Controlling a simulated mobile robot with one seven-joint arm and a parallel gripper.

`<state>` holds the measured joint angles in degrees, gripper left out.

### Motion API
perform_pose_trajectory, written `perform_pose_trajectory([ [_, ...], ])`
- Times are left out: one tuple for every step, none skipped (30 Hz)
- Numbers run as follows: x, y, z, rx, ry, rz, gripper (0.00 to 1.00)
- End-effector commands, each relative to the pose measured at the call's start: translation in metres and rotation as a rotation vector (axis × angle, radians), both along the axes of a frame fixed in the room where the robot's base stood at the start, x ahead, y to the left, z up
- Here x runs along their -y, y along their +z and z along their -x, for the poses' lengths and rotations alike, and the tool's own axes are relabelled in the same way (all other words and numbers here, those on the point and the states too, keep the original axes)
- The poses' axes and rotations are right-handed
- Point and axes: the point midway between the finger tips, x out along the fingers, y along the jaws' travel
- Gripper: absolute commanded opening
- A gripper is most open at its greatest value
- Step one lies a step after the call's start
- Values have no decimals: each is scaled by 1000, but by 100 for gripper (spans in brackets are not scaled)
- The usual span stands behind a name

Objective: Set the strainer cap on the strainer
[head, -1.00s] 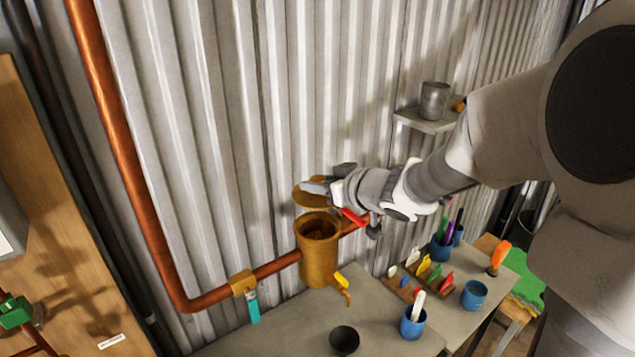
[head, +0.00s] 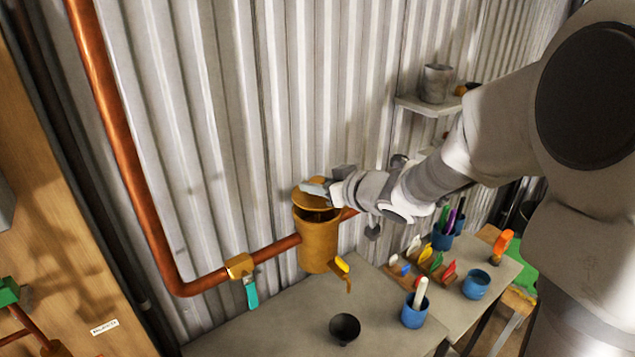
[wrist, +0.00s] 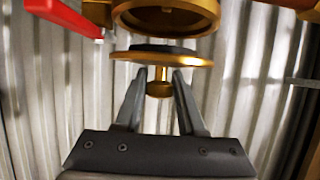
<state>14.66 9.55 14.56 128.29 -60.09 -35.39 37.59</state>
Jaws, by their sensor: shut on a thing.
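The strainer is a brass, open-topped cylinder (head: 319,248) on the copper pipe in the head view. Its open rim (wrist: 166,14) shows at the top of the wrist view. The strainer cap (head: 311,195), a brass disc with a knob, is over the strainer's mouth, with a dark gap at the front between cap and rim. In the wrist view the cap (wrist: 165,58) is apart from the rim. My gripper (wrist: 159,78) is shut on the cap's knob. In the head view my gripper (head: 318,188) comes in from the right, partly covering the cap.
A red lever (wrist: 65,16) is beside the strainer in the wrist view. A teal-handled valve (head: 242,275) is on the pipe to the left. Below are a bench with a black funnel-like cup (head: 345,328) and blue cups (head: 415,310). A shelf (head: 425,108) holds a metal cup.

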Motion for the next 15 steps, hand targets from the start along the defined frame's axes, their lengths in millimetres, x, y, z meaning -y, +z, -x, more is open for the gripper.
perform_pose_trajectory([
  [0,-4,0,1,1,-1,0],
  [0,-6,0,1,1,0,0],
  [0,-8,0,1,1,0,0],
  [0,-9,0,1,1,0,0],
  [0,-11,0,1,1,-1,0],
  [0,-13,0,1,1,-1,0],
  [0,-14,0,1,1,-1,0],
  [0,-16,0,1,1,-1,0],
  [0,-18,0,0,1,-2,0],
  [0,-19,0,0,1,-2,0],
  [0,-20,0,0,1,-2,0],
  [0,-22,0,1,1,-1,0],
  [0,-23,0,1,1,-1,0],
  [-1,-24,0,1,1,-1,0],
  [-1,-26,0,0,2,-1,0],
])
